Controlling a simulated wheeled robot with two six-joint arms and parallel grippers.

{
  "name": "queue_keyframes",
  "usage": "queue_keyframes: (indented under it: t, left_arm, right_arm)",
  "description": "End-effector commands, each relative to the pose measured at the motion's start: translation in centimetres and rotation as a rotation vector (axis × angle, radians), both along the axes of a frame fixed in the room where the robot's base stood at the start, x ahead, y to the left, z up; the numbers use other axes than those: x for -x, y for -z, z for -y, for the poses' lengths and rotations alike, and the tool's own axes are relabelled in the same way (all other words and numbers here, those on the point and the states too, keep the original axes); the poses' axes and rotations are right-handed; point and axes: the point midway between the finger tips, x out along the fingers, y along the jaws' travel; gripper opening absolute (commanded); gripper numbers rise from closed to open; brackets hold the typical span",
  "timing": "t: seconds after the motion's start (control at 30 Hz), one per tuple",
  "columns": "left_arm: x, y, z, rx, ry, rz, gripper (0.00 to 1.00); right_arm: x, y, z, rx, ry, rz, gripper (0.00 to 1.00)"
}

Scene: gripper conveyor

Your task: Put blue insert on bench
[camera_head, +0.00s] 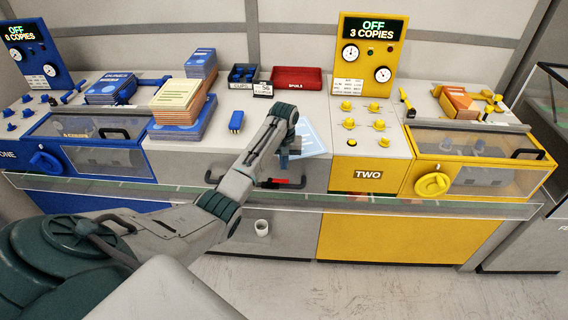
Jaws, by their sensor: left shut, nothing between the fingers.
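A small blue block with a pale end (236,120), which looks like the blue insert, lies on the grey bench (190,152) between the blue and yellow machines. My left gripper (284,166) is shut and empty, pointing down near the bench's front edge. It is right of the block and nearer the front, apart from it. My left forearm reaches in from the lower left. A light blue sheet (314,138) lies just right of the gripper, partly hidden by it. My right gripper is out of view.
Stacked booklets (178,100) stand left of the block. A dark bin (243,73) with blue parts and a red tray (297,78) sit behind. A clear guard rail (400,204) runs along the front. The yellow machine (375,145) stands right.

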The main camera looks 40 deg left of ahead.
Motion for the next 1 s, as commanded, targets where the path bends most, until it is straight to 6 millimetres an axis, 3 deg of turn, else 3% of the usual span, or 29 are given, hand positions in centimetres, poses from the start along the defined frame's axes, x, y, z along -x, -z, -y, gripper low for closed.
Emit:
queue_keyframes:
  t: [0.27, 0.7, 1.0]
  left_arm:
    - [-0.5, 0.1, -0.2, 0.001, -0.001, 0.001, 0.0]
    - [-4.9, 0.2, -2.9, 0.001, -0.001, 0.001, 0.0]
    - [-5.1, 0.0, -3.1, 0.0, 0.0, 0.0, 0.0]
  right_arm:
    - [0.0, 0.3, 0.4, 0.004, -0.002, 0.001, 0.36]
    - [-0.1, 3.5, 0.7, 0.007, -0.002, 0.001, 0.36]
    - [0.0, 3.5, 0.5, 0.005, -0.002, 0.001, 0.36]
